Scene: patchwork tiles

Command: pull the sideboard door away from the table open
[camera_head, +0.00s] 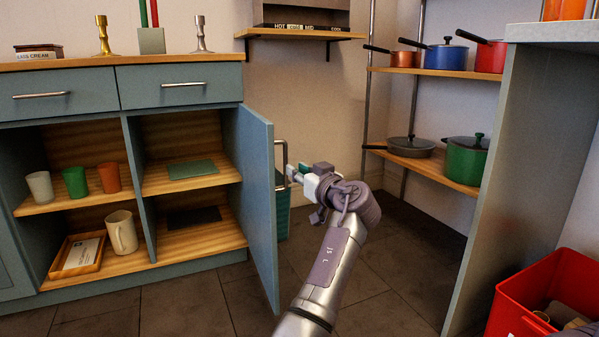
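The blue-grey sideboard (185,86) stands at the left, with a wooden top and two drawers. Its right-hand door (258,200) stands wide open, swung out toward me, and its shelves are exposed. The door's metal bar handle (284,152) is on the face turned right.
A teal bin (282,208) stands behind the door. A rack with several pots (447,54) is at the back. A grey counter panel (520,150) and a red crate (545,285) are at the right. Cups, including a cream mug (122,232), sit inside the sideboard. Dark floor lies between.

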